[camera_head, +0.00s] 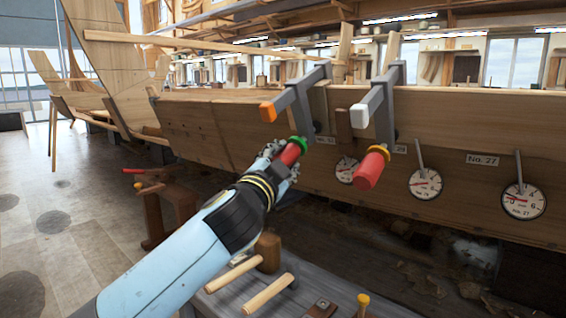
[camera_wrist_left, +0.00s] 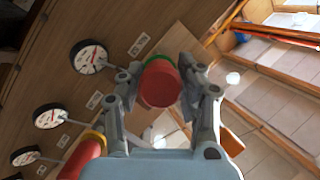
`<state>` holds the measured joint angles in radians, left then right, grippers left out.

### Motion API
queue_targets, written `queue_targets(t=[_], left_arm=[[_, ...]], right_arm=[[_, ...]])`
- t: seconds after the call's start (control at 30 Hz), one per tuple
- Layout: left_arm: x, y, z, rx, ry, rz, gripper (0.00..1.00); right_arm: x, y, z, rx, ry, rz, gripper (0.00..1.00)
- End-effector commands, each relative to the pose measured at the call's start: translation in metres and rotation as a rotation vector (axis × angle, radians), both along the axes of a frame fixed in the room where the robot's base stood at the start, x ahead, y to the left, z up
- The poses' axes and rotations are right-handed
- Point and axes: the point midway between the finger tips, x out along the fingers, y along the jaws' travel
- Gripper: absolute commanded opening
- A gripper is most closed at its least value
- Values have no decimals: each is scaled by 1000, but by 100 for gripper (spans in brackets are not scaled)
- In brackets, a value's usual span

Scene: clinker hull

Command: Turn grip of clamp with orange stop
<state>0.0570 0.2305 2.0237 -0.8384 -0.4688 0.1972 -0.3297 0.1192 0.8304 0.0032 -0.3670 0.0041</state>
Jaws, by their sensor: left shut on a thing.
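The clamp with the orange stop (camera_head: 268,111) hangs on the top edge of the wooden hull. Its red grip (camera_head: 290,153) has a green collar. My left gripper (camera_head: 280,158) is shut around this grip. The left wrist view shows the red grip (camera_wrist_left: 160,86) end-on between the two fingers (camera_wrist_left: 158,92), and the orange stop (camera_wrist_left: 231,142) at lower right. A second clamp with a white stop (camera_head: 358,116) stands to the right; its red grip (camera_head: 370,169) has a yellow collar and is untouched. My right gripper is not in view.
Round dial gauges (camera_head: 426,183) hang along the hull planking (camera_head: 455,125), beside number plates. A grey bench (camera_head: 325,285) with wooden pegs lies below my left arm. A wooden stand (camera_head: 165,205) is at left. The floor at far left is open.

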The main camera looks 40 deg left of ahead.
Motion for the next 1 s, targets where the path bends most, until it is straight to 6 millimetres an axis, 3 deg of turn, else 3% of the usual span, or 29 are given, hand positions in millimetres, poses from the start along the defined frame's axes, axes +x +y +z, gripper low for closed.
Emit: queue_targets(t=[0.1,0.13,0.3,0.67,1.0], left_arm=[[0,0,0,-1,0,-1,4],[0,0,0,-1,0,-1,38],[0,0,0,-1,0,-1,59],[-7,-3,-1,-1,0,-1,59],[-74,-24,-11,-3,4,-1,59]], right_arm=[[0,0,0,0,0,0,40],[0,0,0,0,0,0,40],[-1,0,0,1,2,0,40],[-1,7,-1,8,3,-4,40],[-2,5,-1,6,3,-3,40]])
